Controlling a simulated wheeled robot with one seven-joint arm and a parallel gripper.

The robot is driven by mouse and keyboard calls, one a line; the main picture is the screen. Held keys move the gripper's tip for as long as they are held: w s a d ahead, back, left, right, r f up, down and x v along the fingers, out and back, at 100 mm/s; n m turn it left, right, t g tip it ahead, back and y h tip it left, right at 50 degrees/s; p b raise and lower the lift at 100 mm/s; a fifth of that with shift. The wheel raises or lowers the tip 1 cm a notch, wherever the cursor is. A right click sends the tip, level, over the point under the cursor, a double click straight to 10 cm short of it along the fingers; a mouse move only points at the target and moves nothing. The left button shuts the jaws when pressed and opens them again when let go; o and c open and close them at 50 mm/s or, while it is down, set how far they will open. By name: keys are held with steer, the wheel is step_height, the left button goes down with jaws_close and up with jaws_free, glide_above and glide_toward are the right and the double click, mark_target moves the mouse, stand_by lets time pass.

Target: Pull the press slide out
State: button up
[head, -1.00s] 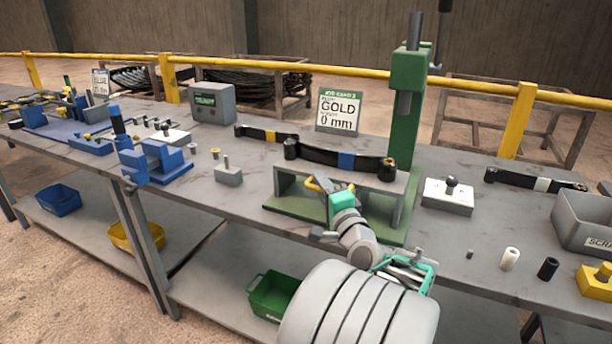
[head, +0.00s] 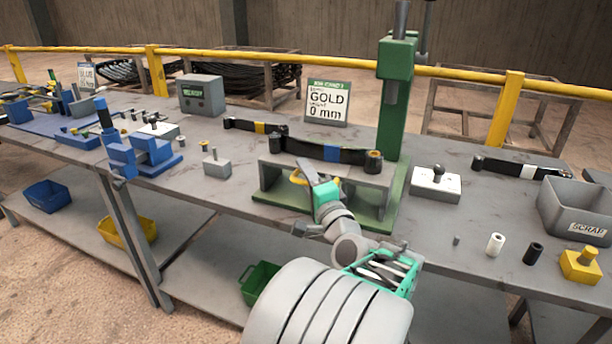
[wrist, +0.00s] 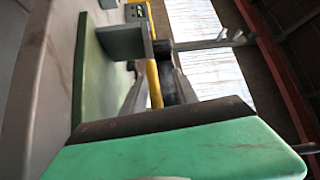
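The green press (head: 393,115) stands on the bench with a grey slide block (head: 285,167) at its foot. A dark leaf spring with a blue band (head: 333,153) lies across the top of the block. A yellow handle (head: 298,178) sticks out at the slide's front. My gripper (head: 306,174) is at this handle. In the wrist view the yellow handle (wrist: 153,85) runs between the two grey fingers of my gripper (wrist: 160,85). The fingers look apart, with a dark gap beside the handle on the right. Contact with the handle cannot be told.
A white block with a black knob (head: 437,182) and a grey scrap bin (head: 574,215) stand to the right. A small grey block with a pin (head: 216,167) and a blue fixture (head: 140,155) are at left. A card reading GOLD, 0 mm (head: 327,102) stands behind.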

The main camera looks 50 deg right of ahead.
steer(key=shift+f, duration=0.1)
steer(key=v, duration=0.7)
steer(key=shift+s+a, duration=0.25)
steer(key=shift+s, duration=0.1)
